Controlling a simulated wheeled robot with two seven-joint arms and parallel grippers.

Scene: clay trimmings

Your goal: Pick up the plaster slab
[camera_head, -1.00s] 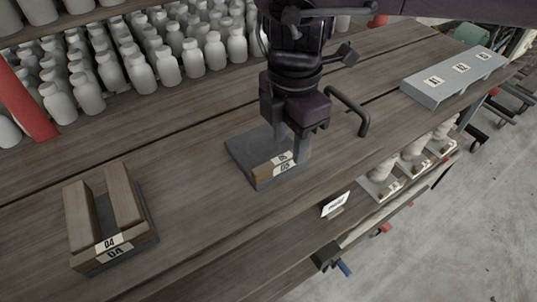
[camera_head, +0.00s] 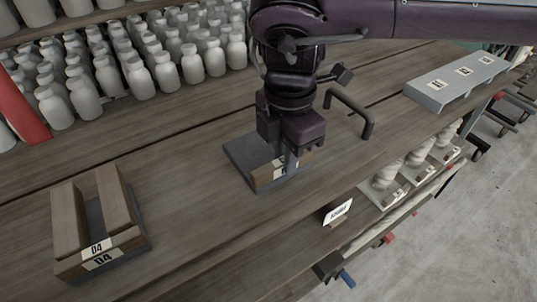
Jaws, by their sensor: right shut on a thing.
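My right gripper (camera_head: 290,158) points down over the right part of a low dark-grey, flat piece with a wooden front (camera_head: 266,177) labelled 05. It is shut on part of this labelled piece, which rests on or very near the bench. The jaws hide much of it and its label, so I cannot tell what exactly lies between the fingertips. No light plaster slab shows clearly. A similar piece labelled 04 (camera_head: 102,255), with two wooden bars on a grey base, stands at the lower left. My left gripper is not in view.
The wooden bench (camera_head: 190,170) is clear between the two labelled pieces. White bottles (camera_head: 140,78) crowd the back left. A long grey block (camera_head: 455,82) with labels lies at the right. Pale shapes on trays (camera_head: 385,190) and a white card (camera_head: 338,212) are along the front edge.

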